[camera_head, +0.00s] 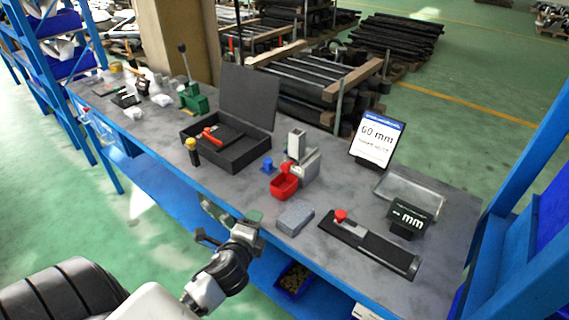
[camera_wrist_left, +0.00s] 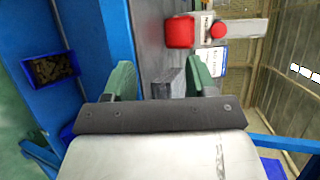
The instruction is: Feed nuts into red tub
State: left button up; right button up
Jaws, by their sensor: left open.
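The red tub (camera_head: 285,187) sits on the grey workbench at the foot of a grey dispenser-like block (camera_head: 304,161) with a red knob. In the left wrist view the tub (camera_wrist_left: 180,32) is beyond the fingers, near the top. A blue bin of small brownish pieces, perhaps nuts (camera_head: 293,279), is below the bench top; it also shows in the left wrist view (camera_wrist_left: 50,69) at the left. My left gripper (camera_head: 229,214) is open and empty near the bench's front edge, apart from the tub. Its green fingers (camera_wrist_left: 161,78) are spread. My right gripper is not in view.
A grey block (camera_head: 295,218) lies near the bench's front edge. To its right are a black slide fixture (camera_head: 368,246) with a red knob, a clear tray (camera_head: 410,190) and a display (camera_head: 377,139). An open black case (camera_head: 228,150) stands left of the tub.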

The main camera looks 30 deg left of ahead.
aim_at(284, 169)
pick_arm(q)
jog(key=w+a+r+m+t+h, duration=0.1)
jog(key=w+r+m, duration=0.1)
jog(key=m, duration=0.3)
jog(key=w+a+r+m+t+h, duration=0.1)
jog(key=w+r+m+t+h, duration=0.1)
jog(key=m, duration=0.3)
jog(key=w+r+m+t+h, duration=0.1)
jog(key=w+r+m+h, duration=0.1)
jog(key=m, duration=0.3)
jog(key=shift+w+a, duration=0.1)
jog(key=shift+a, duration=0.3)
jog(key=m, duration=0.1)
jog(key=w+m+h, duration=0.1)
jog(key=m, duration=0.1)
jog(key=shift+a+f+h, duration=0.2)
jog(key=shift+h, duration=0.1)
jog(key=shift+w+m, duration=0.25)
jog(key=shift+m, duration=0.05)
jog(key=w, duration=0.3)
jog(key=w+p, duration=0.1)
jog(key=w, duration=0.2)
jog(key=w+d, duration=0.1)
jog(key=w, duration=0.3)
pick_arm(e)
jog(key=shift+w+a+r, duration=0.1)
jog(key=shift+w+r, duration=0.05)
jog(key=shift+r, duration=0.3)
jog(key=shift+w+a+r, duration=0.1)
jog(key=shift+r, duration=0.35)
